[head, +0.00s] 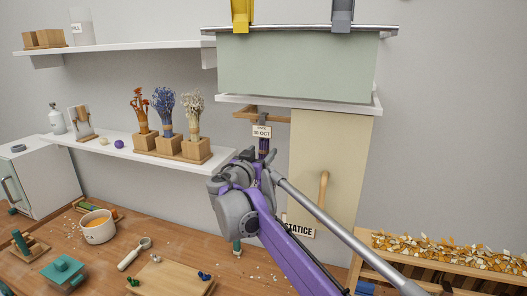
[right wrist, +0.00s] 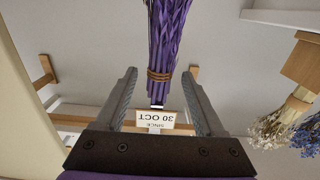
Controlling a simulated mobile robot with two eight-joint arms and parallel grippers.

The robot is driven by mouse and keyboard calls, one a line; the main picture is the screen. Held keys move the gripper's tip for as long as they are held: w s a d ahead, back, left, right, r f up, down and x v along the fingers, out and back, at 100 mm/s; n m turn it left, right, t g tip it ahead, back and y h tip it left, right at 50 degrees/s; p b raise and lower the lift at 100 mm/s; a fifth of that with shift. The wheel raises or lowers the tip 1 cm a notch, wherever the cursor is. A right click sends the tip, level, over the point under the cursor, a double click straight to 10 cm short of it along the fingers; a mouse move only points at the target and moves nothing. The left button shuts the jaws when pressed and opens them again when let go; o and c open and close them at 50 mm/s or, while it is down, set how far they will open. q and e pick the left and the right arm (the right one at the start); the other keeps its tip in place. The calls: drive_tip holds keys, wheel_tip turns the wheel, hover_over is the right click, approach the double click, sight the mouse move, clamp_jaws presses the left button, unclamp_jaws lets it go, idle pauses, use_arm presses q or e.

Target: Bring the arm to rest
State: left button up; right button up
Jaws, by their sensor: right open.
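My right gripper (head: 259,160) is raised in front of the wall below the green box. It also shows in the right wrist view (right wrist: 160,78), its two fingers apart with nothing gripped. A purple dried-flower bundle (right wrist: 168,35), tied with twine, shows between and beyond the fingertips, with a gap on either side. In the head view only a little of the bundle (head: 264,147) shows; my gripper hides the rest. My left gripper is not in view.
A cream panel (head: 335,150) with a wooden handle stands right of the bundle. A shelf (head: 100,150) at left holds several dried bunches in a wooden block (head: 181,150). The bench below carries a cup (head: 97,229), a scoop (head: 134,254) and a board (head: 170,280).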

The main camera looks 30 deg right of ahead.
drive_tip(key=v, duration=0.8)
drive_tip(key=s+f+n+g+y, duration=0.3)
drive_tip(key=s+f+g+y, duration=0.15)
drive_tip(key=s+f, duration=1.1)
drive_tip(key=s+a+f+n+y, duration=0.2)
drive_tip(key=s+a+f+y, duration=0.1)
drive_tip(key=f, duration=0.4)
drive_tip(key=s+a+f+n+g+y, duration=0.1)
drive_tip(key=s+a+f+n+y, duration=0.1)
drive_tip(key=s+a+f, duration=0.3)
drive_tip(key=s+a+f+n+y, duration=0.2)
drive_tip(key=s+a+f+y, duration=0.2)
drive_tip(key=s+f, duration=0.3)
drive_tip(key=shift+s+a+f+n, duration=0.3)
drive_tip(key=shift+a+f+n, duration=0.15)
drive_tip(key=shift+f, duration=0.5)
drive_tip(key=shift+g, duration=0.25)
